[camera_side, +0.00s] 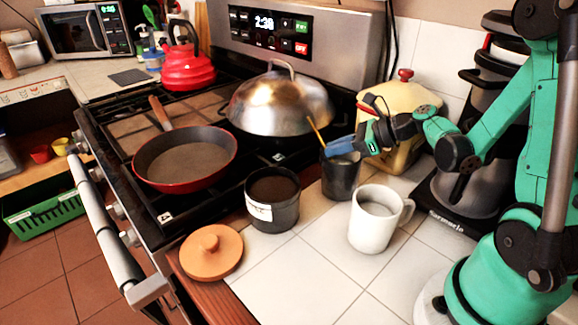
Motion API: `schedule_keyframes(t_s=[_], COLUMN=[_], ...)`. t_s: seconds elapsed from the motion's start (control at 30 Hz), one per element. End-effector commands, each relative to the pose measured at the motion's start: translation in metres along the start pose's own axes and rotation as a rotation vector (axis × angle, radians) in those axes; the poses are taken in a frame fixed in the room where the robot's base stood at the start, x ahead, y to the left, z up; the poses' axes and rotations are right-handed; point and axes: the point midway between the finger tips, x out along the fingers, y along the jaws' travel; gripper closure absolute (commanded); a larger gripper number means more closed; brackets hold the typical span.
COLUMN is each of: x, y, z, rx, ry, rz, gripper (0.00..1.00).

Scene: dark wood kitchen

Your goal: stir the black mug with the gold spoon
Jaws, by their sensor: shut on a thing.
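The black mug (341,179) stands upright on the white tiled counter, behind the white mug. The gold spoon (316,131) is tilted, with its handle pointing up and left above the black mug's rim. My gripper (334,148) has blue fingers and is over the black mug's opening, reaching in from the right. It is shut on the spoon. The spoon's lower end is hidden by the fingers and the mug, so I cannot tell how deep it sits.
A white mug (376,219) stands close in front. A dark labelled canister (273,199) is to the left, with a terracotta lid (211,252) before it. A yellow container (401,115) stands behind my gripper. The stove holds a red pan (185,157) and a domed lid (281,104). Front counter tiles are clear.

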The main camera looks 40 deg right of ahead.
Motion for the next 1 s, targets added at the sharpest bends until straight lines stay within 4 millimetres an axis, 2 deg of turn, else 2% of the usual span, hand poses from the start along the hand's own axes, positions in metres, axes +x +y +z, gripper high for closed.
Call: schedule_keyframes(t_s=[0.17,1.0], x=[-0.003,-0.045], y=[0.000,0.000], z=[0.004,0.076], rx=[0.000,0.000], ry=[0.000,0.000], rz=[0.000,0.000], gripper=[1.00,1.00])
